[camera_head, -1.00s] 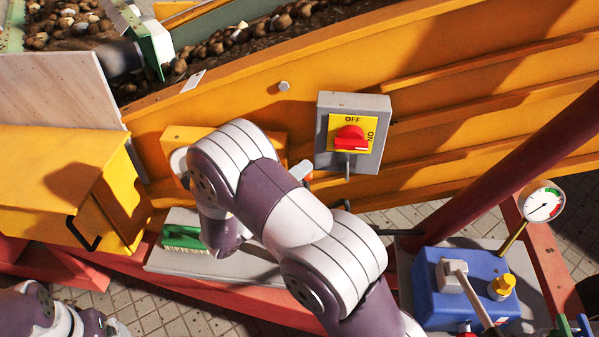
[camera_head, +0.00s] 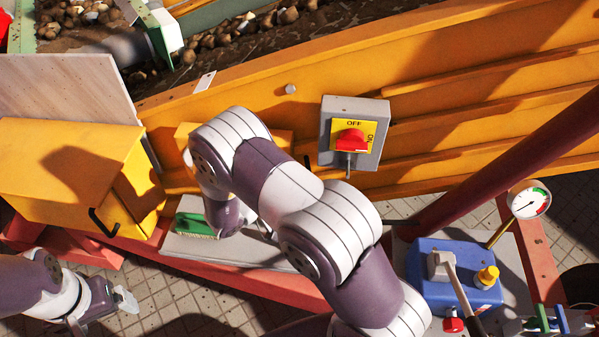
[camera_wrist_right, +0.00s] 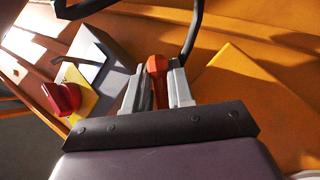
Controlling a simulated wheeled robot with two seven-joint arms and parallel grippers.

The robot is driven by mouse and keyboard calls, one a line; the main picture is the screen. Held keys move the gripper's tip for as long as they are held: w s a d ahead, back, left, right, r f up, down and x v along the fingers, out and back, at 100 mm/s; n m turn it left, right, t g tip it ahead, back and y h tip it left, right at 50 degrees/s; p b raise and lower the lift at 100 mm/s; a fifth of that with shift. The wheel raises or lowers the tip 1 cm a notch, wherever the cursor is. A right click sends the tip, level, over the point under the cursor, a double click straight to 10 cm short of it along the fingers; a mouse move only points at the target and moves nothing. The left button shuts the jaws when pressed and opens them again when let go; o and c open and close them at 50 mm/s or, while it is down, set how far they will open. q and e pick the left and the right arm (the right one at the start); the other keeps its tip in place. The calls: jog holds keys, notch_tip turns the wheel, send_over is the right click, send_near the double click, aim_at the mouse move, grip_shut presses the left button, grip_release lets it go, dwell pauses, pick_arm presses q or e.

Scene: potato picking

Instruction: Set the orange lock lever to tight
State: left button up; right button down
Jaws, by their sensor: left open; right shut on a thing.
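The orange lever (camera_wrist_right: 157,84) stands between the fingers of my right gripper (camera_wrist_right: 158,88) in the right wrist view. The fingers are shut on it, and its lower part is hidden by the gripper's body. In the head view my right arm covers the lever and most of the right gripper. No tight marking can be read. My left gripper (camera_head: 127,300) is open and empty at the lower left of the head view, over the paved floor and far from the lever.
A grey switch box with a red knob (camera_head: 350,141) is on the orange machine wall; it also shows in the wrist view (camera_wrist_right: 95,70). A green brush (camera_head: 195,226) lies on a grey plate. A blue unit (camera_head: 440,262) and a gauge (camera_head: 530,203) are at right.

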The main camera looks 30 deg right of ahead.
jog(key=shift+w+f, duration=0.1)
dwell(0.4)
jog(key=c, duration=1.2)
grip_release()
jog(key=shift+o, duration=0.2)
jog(key=v, duration=1.2)
jog(key=shift+a+p, duration=0.35)
jog(key=shift+p, duration=0.1)
